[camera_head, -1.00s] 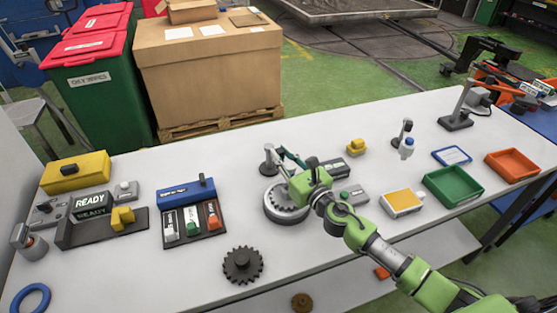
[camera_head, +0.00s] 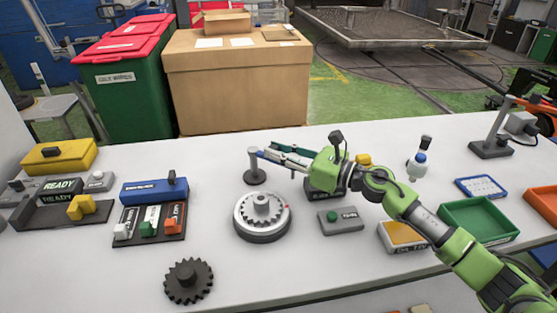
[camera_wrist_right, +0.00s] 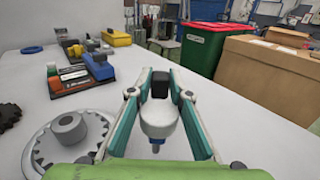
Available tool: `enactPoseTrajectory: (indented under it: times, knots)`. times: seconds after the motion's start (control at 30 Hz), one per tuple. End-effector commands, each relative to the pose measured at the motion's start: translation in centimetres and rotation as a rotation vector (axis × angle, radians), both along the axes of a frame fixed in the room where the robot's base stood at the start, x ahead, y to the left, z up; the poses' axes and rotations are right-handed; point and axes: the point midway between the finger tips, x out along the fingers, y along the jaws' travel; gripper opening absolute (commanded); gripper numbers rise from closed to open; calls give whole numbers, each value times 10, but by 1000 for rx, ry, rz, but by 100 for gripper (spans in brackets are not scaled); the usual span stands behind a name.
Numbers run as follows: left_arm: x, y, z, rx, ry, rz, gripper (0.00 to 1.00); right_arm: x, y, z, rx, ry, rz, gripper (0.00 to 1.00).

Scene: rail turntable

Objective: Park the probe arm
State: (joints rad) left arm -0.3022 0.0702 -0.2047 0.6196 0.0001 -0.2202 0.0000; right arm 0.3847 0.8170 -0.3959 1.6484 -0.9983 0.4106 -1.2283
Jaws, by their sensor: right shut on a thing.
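My right gripper (camera_head: 276,153) reaches in from the right, above and behind the turntable (camera_head: 262,236). In the right wrist view its two fingers (camera_wrist_right: 158,115) are closed around the probe arm's pale head (camera_wrist_right: 158,121), which has a black block behind it, a blue collar and a grey tip. In the head view the gripper hides most of the probe arm. A grey post (camera_head: 254,166) on a round base stands at the fingertips, behind the turntable. A toothed gear (camera_head: 263,208) sits on the turntable, clear of the gripper. My left gripper is out of view.
A loose dark gear (camera_head: 189,281) lies in front. A block with a green button (camera_head: 340,219) is right of the turntable. A white and blue bottle-like item (camera_head: 417,165) and a green tray (camera_head: 478,220) stand farther right. The blue switch box (camera_head: 154,190) is left.

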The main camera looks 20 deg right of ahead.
Motion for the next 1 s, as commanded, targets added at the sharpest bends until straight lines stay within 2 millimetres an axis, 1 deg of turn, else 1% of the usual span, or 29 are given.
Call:
enactPoseTrajectory:
  times: [0.03,0.1,0.17,0.37,0.67,0.7,0.73,0.77,1.0]
  knots:
    - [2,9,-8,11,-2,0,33,1,-3,-6,-5,2,4,0]
    - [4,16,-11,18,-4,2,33,1,-3,-5,-4,3,17,0]
    - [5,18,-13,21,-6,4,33,1,-3,-4,-4,3,25,0]
    - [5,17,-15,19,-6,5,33,1,-2,-3,-4,3,38,0]
    - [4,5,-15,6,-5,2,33,1,-2,-2,-5,3,38,0]
    - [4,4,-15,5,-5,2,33,1,-2,-2,-5,3,38,23]
    - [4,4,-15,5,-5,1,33,1,-2,-2,-5,2,38,31]
    - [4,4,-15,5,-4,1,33,1,-2,-2,-5,2,38,33]
    - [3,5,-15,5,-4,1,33,0,-1,-1,-2,1,41,33]
